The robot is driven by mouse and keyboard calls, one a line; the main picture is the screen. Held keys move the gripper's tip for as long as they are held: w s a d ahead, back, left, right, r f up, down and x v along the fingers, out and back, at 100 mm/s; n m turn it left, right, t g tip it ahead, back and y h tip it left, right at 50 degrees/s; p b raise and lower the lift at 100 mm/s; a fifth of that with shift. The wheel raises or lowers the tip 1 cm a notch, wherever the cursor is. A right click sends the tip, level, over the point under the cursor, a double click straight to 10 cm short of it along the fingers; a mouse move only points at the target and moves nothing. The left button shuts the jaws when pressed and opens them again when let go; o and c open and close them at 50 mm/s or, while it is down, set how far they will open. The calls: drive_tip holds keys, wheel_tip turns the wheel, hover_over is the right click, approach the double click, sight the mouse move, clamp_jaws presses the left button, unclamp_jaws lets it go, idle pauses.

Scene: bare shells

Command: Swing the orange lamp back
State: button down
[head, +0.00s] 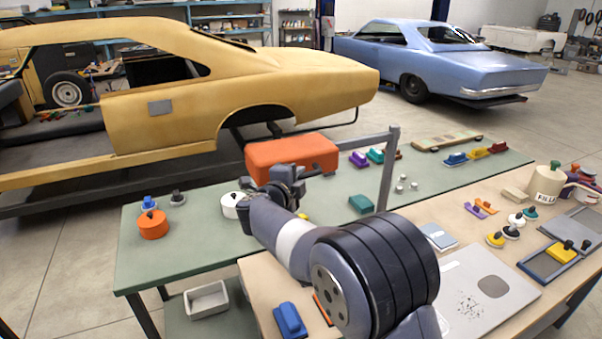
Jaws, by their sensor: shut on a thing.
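The orange lamp (300,151) is a wide orange head on a grey bar that runs to an upright grey post (387,170). It hangs above the green table (190,255), left of the post. My gripper (286,174) is at the lamp's lower front edge and is shut on it. The fingertips are small and partly hidden, so the exact place of the grip is not clear. My arm reaches in from the lower right and covers part of the table below the lamp.
An orange round pot (152,225) and a white round pot (234,205) stand left of my arm. A teal block (361,203) lies near the post. A yellow car shell (210,95) stands behind.

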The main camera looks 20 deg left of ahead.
drive_tip(key=shift+a+r, duration=0.15)
drive_tip(key=shift+r, duration=0.2)
drive_tip(key=c, duration=1.8)
unclamp_jaws()
drive_tip(key=shift+c, duration=0.2)
drive_tip(key=shift+o, duration=0.7)
drive_tip(key=shift+w+a+f, duration=0.1)
drive_tip(key=shift+w+f, duration=0.05)
drive_tip(key=shift+w, duration=0.05)
drive_tip(key=o, duration=0.3)
drive_tip(key=shift+f, duration=0.1)
drive_tip(key=s+r+b, duration=0.1)
drive_tip(key=s+b, duration=0.2)
drive_tip(key=s, duration=0.7)
drive_tip(key=shift+s+a+r, duration=0.2)
drive_tip(key=shift+s+a, duration=0.15)
drive_tip(key=shift+a, duration=0.1)
drive_tip(key=shift+w, duration=0.1)
